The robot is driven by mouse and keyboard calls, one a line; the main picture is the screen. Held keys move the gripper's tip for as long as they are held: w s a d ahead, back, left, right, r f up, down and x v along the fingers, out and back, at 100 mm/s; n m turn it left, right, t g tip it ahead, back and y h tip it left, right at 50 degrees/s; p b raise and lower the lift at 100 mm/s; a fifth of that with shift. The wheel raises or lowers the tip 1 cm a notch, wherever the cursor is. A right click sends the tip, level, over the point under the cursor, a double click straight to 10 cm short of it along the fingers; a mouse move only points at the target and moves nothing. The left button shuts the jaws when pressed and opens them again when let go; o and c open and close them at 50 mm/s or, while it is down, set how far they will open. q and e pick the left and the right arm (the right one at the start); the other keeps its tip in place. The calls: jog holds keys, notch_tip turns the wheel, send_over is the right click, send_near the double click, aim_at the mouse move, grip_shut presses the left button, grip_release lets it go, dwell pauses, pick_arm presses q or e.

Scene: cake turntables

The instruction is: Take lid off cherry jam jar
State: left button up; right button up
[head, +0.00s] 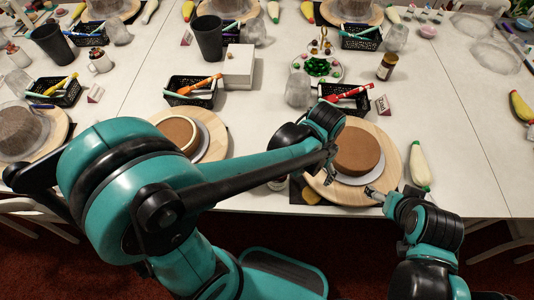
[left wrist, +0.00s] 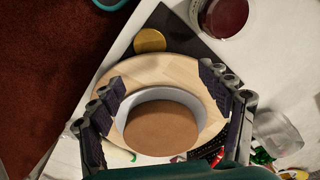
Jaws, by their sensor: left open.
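The cherry jam jar (left wrist: 223,15) shows at the top of the left wrist view as a round, dark red opening with a pale rim. In the head view my left arm hides most of it. A gold disc, looking like its lid (left wrist: 149,40), lies flat on a dark mat, apart from the jar; it also shows in the head view (head: 311,196). My left gripper (left wrist: 161,74) is open and empty above the turntable; in the head view (head: 330,160) it is left of the cake. My right gripper (head: 371,191) is by the turntable's front right; its opening is unclear.
A brown cake (head: 358,150) stands on a wooden turntable (head: 393,160). A piping bag (head: 418,165) lies to its right. A black basket (head: 346,98), a clear cup (head: 298,88) and a brown bottle (head: 387,66) stand behind. The table at right is mostly clear.

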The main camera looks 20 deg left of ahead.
pick_arm(q)
jog(key=s+a+r+n+t, duration=0.2)
jog(key=a+r+t, duration=0.1)
jog(key=a, duration=0.5)
jog(key=s+a+r+n+t, duration=0.2)
jog(key=s+a+r+t, duration=0.1)
jog(key=a+r, duration=0.3)
jog(key=shift+s+a, duration=0.25)
jog(key=shift+a, duration=0.6)
